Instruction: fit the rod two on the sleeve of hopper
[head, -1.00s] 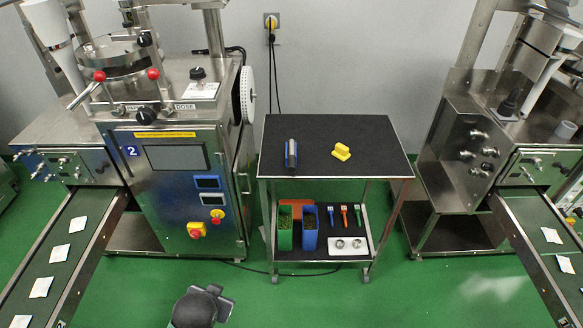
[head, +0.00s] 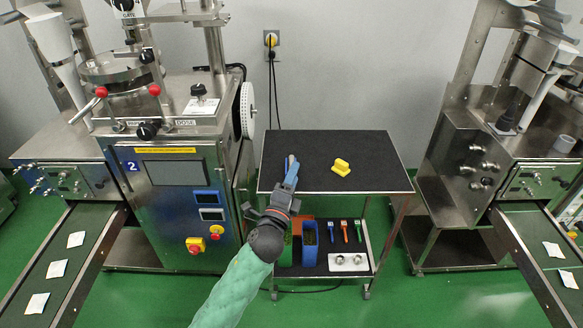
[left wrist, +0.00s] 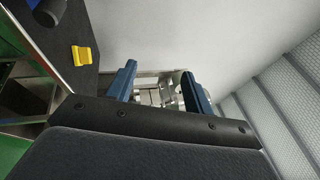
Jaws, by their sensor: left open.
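In the left wrist view a dark cylinder (left wrist: 46,10) shows at the top left corner, cut off by the edge. My left gripper (head: 285,192) is at the cart's front left edge, open, with nothing between its blue fingers (left wrist: 159,88). The left machine, marked 2, has a white hopper funnel (head: 52,48); I cannot make out its sleeve. My right gripper is not in view.
A yellow piece (head: 341,167) stands on the cart top (head: 375,150); it also shows in the left wrist view (left wrist: 81,55). The lower shelf holds blue (head: 309,243) and other bins, small coloured tools and metal rings. The right machine (head: 470,150) stands beyond a floor gap.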

